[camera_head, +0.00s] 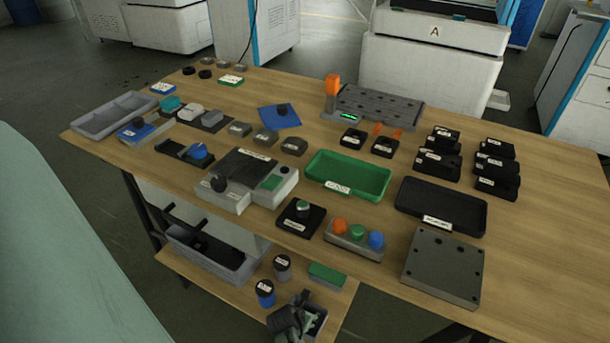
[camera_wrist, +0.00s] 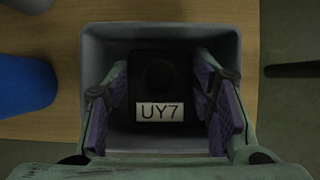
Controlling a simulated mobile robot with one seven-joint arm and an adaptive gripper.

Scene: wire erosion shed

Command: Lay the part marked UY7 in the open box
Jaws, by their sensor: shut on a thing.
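The part marked UY7 (camera_wrist: 160,85) is a black block with a dark round top and a white label, which reads upright in the wrist view. My gripper (camera_wrist: 163,105) is shut on it, with a purple pad against each side. The part shows inside the outline of the open grey box (camera_wrist: 160,29); I cannot tell whether it touches the floor of the box. In the head view my gripper (camera_head: 292,318) is low at the bottom edge, over the lower shelf. It covers much of the box (camera_head: 321,322), and the part is hidden there.
On the lower shelf (camera_head: 225,285), a blue-based canister (camera_head: 264,294), a grey canister (camera_head: 282,268) and a green block (camera_head: 327,275) stand close by. A grey bin (camera_head: 235,276) is at the left. The wooden tabletop (camera_head: 545,240) above holds many parts and trays.

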